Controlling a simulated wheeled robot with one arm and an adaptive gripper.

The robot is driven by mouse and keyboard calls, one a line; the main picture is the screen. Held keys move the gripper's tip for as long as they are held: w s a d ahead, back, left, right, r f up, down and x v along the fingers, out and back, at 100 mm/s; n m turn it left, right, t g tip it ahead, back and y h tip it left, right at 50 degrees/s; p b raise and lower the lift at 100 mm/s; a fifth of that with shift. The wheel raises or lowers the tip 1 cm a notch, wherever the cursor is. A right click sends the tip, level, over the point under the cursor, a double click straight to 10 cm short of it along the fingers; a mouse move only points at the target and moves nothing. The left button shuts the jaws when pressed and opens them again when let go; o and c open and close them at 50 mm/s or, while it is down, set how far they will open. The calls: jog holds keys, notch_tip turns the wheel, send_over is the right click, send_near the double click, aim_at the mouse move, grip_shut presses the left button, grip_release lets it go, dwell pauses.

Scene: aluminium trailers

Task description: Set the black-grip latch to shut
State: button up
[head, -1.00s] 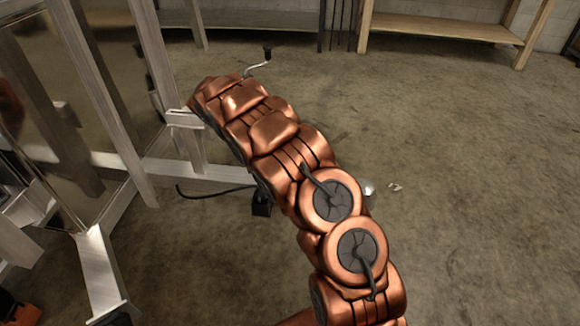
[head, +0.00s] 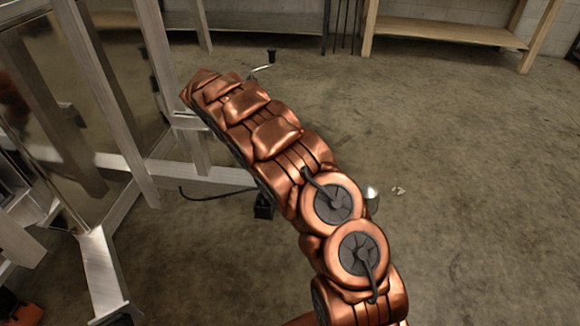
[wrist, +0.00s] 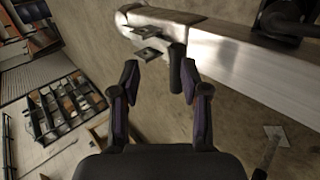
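In the wrist view my gripper (wrist: 159,80) is open, its two dark fingers spread apart. A black grip (wrist: 177,68) stands out from the end of a bare metal beam, the trailer tongue (wrist: 245,58). The grip shows between the fingertips, closer to the right finger; I cannot tell how deep it lies between them. Metal latch plates (wrist: 148,38) sit beside it at the beam's end. In the head view my copper arm hides the gripper and the latch.
A crank with a black knob (head: 262,66) sticks up behind my arm. Aluminium trailer frame (head: 105,110) fills the left side. Wooden shelving (head: 445,33) stands along the back wall. The concrete floor on the right is mostly clear.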

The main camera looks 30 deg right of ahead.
jog(key=shift+v, duration=1.6)
